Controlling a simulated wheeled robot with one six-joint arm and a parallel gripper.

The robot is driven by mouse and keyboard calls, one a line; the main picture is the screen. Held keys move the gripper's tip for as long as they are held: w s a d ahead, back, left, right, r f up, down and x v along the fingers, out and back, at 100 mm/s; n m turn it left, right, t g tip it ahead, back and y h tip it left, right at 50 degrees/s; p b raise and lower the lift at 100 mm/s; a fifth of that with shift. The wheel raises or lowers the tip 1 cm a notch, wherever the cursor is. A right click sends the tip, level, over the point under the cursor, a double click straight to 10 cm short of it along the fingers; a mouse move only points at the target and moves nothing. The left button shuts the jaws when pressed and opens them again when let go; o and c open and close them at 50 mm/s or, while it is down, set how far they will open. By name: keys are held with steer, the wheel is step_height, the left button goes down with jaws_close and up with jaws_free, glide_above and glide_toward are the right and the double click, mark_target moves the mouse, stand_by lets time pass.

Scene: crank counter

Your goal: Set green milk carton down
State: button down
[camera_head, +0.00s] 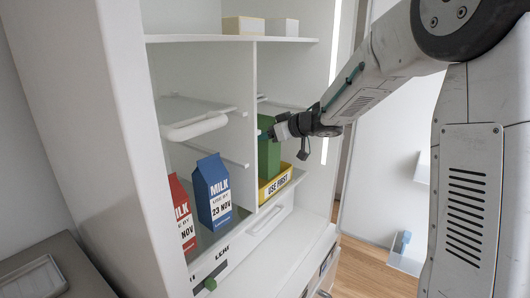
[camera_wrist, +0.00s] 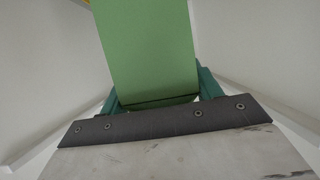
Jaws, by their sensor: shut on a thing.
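The green milk carton (camera_head: 269,160) is in the right compartment of the white shelf unit, at the yellow tray (camera_head: 276,185) labelled "USE FIRST". Its lower end is hidden behind the tray's front wall, so I cannot tell whether it touches the tray floor. My gripper (camera_head: 268,134) is shut on the upper part of the carton. In the wrist view the green carton (camera_wrist: 150,45) fills the space between the teal fingers of my gripper (camera_wrist: 156,95).
A blue milk carton (camera_head: 213,190) and a red milk carton (camera_head: 182,215) stand in the left compartment. A vertical divider (camera_head: 250,110) separates the compartments. A white bar handle (camera_head: 195,127) juts out at the left. Two boxes (camera_head: 262,26) sit on the top shelf.

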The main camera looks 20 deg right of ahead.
mark_target(267, 147)
steer(key=shift+f, duration=2.35)
steer(key=shift+c, duration=1.6)
jaws_free()
steer(key=shift+s+f, duration=0.1)
